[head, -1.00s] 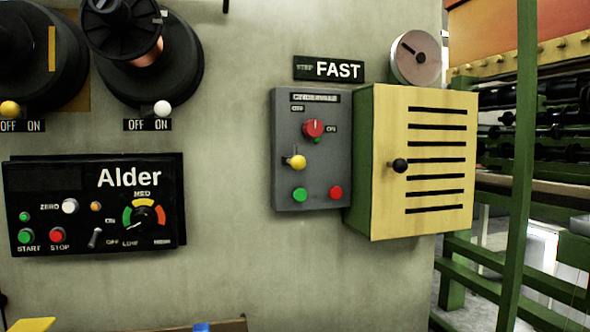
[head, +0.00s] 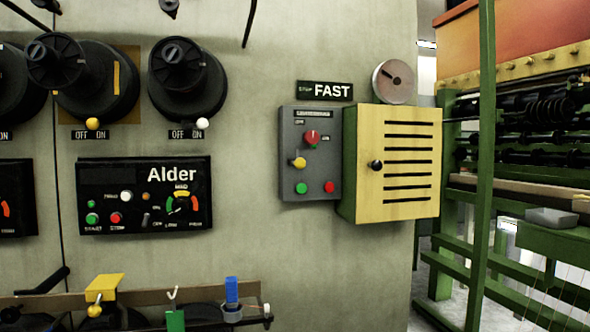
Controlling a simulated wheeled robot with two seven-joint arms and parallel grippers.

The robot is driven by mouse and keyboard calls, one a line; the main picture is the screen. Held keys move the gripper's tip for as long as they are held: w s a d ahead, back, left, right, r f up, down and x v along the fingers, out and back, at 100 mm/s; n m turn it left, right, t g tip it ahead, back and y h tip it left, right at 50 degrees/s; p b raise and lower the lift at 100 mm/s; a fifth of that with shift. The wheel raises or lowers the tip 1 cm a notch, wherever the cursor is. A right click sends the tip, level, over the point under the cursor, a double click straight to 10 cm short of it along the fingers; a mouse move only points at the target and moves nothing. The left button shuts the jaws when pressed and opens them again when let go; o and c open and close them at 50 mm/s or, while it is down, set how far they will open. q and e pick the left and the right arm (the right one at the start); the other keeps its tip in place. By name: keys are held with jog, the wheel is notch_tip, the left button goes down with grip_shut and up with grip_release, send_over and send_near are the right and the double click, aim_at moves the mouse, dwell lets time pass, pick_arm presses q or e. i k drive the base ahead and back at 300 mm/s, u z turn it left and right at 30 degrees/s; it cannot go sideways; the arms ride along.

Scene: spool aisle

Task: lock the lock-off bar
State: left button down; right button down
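Neither gripper shows in the head view. No part in view is labelled as the lock-off bar, and I cannot tell which part it is. A brown rail (head: 205,294) runs along the bottom of the wall. On or near it are a yellow bracket (head: 104,287), a pale forked hook (head: 173,294) above a green block (head: 175,321), and a blue ribbed piece (head: 232,291). A black lever (head: 45,282) slants up at the rail's left end. A grey control box (head: 311,150) carries a yellow-knobbed lever (head: 299,163) and a red knob (head: 312,137).
The Alder panel (head: 145,195) is on the wall under black reels (head: 187,78). A slatted yellow cabinet (head: 397,165) juts out beside the grey box. A green post (head: 482,165) and machine frame stand at right. The wall between panel and box is clear.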

aim_at(300, 163)
jog(key=u, duration=0.25)
jog(key=i, duration=1.3)
jog(key=z, duration=0.35)
